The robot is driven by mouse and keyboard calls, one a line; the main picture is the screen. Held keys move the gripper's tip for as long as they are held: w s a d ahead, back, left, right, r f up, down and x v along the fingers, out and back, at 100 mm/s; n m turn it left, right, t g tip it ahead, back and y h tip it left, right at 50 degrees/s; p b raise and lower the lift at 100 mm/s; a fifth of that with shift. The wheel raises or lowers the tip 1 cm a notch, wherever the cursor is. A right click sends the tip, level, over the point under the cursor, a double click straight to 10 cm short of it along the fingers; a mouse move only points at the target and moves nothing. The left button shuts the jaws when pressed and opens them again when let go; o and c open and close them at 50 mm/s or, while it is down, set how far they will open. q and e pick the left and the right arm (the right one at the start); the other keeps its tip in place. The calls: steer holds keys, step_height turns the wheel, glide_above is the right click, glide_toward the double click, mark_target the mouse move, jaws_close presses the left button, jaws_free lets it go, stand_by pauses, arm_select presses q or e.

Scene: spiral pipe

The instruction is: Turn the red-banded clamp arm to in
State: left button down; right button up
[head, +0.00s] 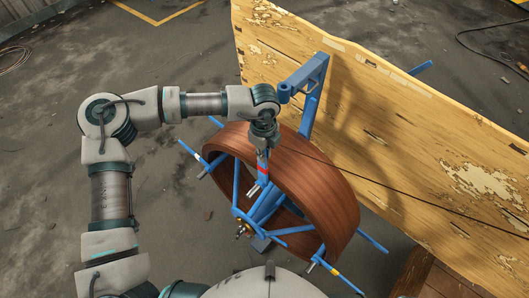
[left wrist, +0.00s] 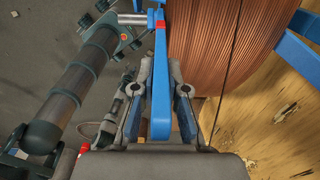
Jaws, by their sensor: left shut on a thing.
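The red-banded clamp arm (head: 263,169) is a blue bar at the upper rim of a reel wound with brown pipe (head: 330,190). Its red band shows just below my left gripper (head: 262,150). In the left wrist view the blue clamp arm (left wrist: 160,110) runs lengthwise between the fingers of my left gripper (left wrist: 161,75), with the red band beyond the fingertips. The left gripper is shut on this bar, and its fingers hide part of the bar's sides. My right gripper is not in view.
A worn yellow wooden board (head: 400,130) stands behind the reel. A blue bracket (head: 312,95) rises close to my left wrist. Other blue arms, one with a yellow band (head: 333,270), stick out around the reel. A thin dark line crosses the board. Grey floor lies open at left.

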arm_select(q)
steer(key=w+a+f+g+h, duration=0.3)
steer(key=w+a+g+h, duration=0.1)
steer(key=a, duration=0.4)
steer(key=shift+w+a+h+b, duration=0.25)
steer(key=shift+w+h+b, duration=0.2)
steer(key=shift+w+h, duration=0.5)
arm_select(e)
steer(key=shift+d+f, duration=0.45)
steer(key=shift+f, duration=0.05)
arm_select(q)
steer(key=shift+w, duration=0.15)
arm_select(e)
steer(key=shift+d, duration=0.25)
arm_select(q)
steer(key=c, duration=1.2)
jaws_free()
steer(key=shift+w, duration=0.1)
